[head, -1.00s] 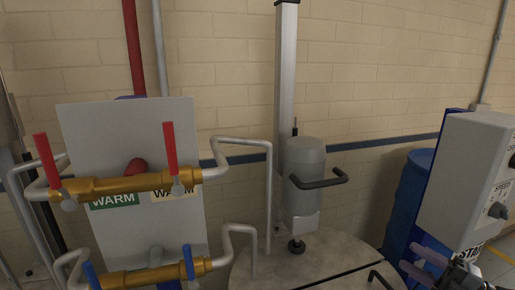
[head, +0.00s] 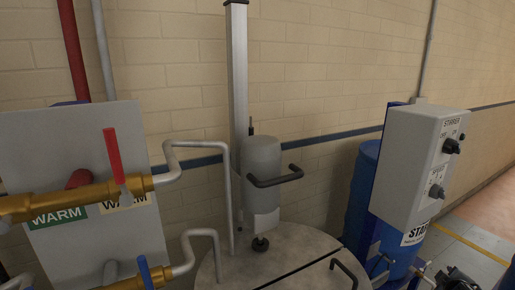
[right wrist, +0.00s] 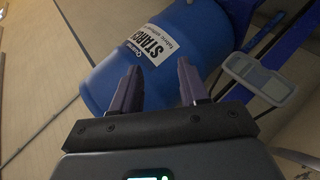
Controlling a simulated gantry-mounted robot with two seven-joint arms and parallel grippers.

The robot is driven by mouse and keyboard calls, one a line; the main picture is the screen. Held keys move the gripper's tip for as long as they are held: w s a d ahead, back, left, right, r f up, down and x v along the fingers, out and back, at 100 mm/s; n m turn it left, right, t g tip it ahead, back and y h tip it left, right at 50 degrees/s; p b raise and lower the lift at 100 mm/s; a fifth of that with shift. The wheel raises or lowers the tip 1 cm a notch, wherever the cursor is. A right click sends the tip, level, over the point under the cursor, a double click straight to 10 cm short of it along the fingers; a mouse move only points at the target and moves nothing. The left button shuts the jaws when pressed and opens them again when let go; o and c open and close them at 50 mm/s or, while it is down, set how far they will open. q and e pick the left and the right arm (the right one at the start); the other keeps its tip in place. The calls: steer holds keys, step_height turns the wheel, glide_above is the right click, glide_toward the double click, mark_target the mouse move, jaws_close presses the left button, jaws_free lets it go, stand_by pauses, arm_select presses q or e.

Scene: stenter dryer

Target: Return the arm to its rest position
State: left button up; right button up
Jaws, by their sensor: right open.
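My right gripper (right wrist: 158,88) is open and empty in the right wrist view, its two purple fingers apart. Beyond the fingers is a blue drum (right wrist: 110,78) with a white STARCH label (right wrist: 152,47); I see no contact. In the head view, dark parts of my right arm (head: 455,280) show at the lower right edge, below the grey control box. My left gripper is in neither view.
A grey box with black knobs (head: 420,160) stands at the right by the blue drum (head: 362,195). A stirrer motor (head: 262,165) stands over a round metal lid (head: 225,270). Brass pipes with red (head: 113,158) and blue levers are at the left.

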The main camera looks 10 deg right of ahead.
steer(key=s+d+f+m+g+h, duration=0.2)
steer(key=s+d+m+g, duration=0.2)
steer(key=s+m+g, duration=0.5)
steer(key=s+a+f+n+t+y, duration=0.1)
steer(key=s+a+f+n+y, duration=0.1)
steer(key=a+f, duration=0.45)
steer(key=s+a+f+n+t+y, duration=0.1)
steer(key=s+a+f+n, duration=0.15)
steer(key=a, duration=0.75)
steer(key=s+a+f+n+t+y, duration=0.1)
steer(key=s+a+f+n+y, duration=0.1)
steer(key=a+f, duration=0.45)
steer(key=s+a+r+y, duration=0.25)
steer(key=s+a, duration=0.45)
steer(key=a, duration=0.5)
steer(key=s+a+r+y, duration=0.1)
steer(key=s+a+y, duration=0.2)
steer(key=s+a, duration=0.7)
steer(key=w+a+r+p, duration=0.1)
steer(key=a+r+p, duration=0.1)
steer(key=r+p, duration=1.5)
steer(key=w+a+r+t+p, duration=0.1)
steer(key=r+p, duration=1.7)
steer(key=r, duration=0.1)
steer(key=shift+a, duration=0.4)
steer(key=shift+w+f, duration=0.1)
